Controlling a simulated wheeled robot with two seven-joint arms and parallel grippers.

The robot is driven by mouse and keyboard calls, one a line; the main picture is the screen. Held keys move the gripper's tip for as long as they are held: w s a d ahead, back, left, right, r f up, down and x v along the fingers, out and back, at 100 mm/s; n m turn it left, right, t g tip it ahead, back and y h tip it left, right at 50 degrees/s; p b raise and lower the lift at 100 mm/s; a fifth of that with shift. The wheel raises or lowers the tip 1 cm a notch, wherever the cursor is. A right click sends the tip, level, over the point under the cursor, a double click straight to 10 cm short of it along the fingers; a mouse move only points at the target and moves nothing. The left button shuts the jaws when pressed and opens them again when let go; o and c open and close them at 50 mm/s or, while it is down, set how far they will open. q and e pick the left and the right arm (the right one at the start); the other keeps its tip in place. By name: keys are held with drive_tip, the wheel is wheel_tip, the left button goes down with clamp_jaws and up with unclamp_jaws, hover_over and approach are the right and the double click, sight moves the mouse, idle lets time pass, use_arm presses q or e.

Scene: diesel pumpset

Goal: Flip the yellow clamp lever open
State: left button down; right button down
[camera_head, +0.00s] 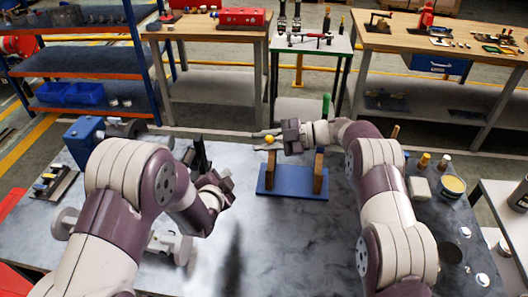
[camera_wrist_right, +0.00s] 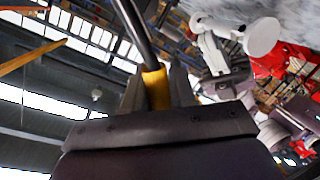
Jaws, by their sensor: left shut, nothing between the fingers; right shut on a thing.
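The yellow end of the clamp lever (camera_head: 269,139) shows as a small round spot at the fingertips of my right gripper (camera_head: 262,140) in the head view. In the right wrist view the yellow grip (camera_wrist_right: 157,88) sits between the two fingers, which are shut on it, and a dark rod (camera_wrist_right: 135,28) runs up from it. The clamp's body cannot be made out clearly. My left gripper (camera_head: 224,180) is shut and empty, lower and to the left of the right one, apart from the lever.
A blue stand with wooden uprights (camera_head: 290,190) is below my right gripper. A dark upright fixture (camera_head: 199,153) stands behind my left gripper. A blue machine (camera_head: 85,130) is at left. The table's front middle is clear.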

use_arm(q)
drive_tip(key=d+m+t+h, duration=0.3)
drive_tip(key=d+m+t, duration=0.1)
drive_tip(key=d+m, duration=0.15)
drive_tip(key=m+t+h, duration=0.3)
drive_tip(key=m+t, duration=0.1)
drive_tip(key=m, duration=0.1)
approach(268, 142)
drive_tip(key=x, duration=0.6)
drive_tip(key=shift+w+d, duration=0.1)
drive_tip(key=shift+w, duration=0.3)
